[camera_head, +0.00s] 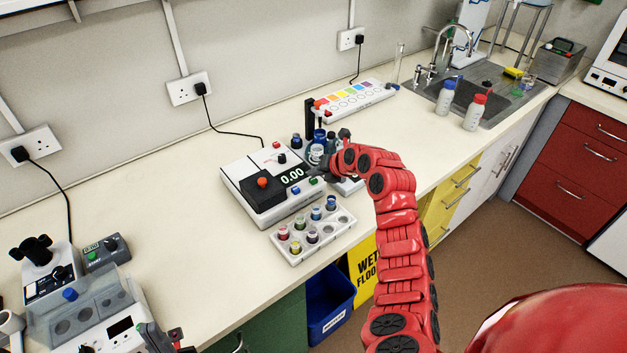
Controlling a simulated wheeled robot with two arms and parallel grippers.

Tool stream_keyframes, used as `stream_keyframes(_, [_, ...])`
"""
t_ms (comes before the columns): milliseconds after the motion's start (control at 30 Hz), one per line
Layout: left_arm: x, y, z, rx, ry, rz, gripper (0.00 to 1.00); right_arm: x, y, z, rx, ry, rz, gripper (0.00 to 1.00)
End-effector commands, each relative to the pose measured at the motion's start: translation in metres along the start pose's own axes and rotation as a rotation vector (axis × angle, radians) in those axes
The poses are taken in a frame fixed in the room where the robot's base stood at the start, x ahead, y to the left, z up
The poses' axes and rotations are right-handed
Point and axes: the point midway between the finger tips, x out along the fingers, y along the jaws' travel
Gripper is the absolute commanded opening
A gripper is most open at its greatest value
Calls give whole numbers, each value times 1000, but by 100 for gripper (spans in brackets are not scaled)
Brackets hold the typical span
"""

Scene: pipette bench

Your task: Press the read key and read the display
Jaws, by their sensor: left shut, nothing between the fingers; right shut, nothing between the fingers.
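The white reader (240,179) stands on the bench in the middle of the head view. Its dark display (291,174) shows "0.00" in pale green digits. What appears to be my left gripper (178,344) is partly in view at the bottom edge, left of centre, well away from the reader.
A white rack (318,242) with several coloured-capped vials stands in front of the reader. The reader's black lid has a red knob (262,182). Dark-blue equipment stands behind my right gripper. Other instruments fill the near left. Bench between them and the reader is clear.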

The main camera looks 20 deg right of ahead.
Motion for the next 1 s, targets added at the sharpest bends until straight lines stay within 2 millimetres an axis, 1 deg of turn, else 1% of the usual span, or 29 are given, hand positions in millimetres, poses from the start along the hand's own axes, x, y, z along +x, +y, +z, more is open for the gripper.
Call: stream_keyframes(1000, [-7,0,1,0,0,0,0,6,-4,-4,0,0,1,0])
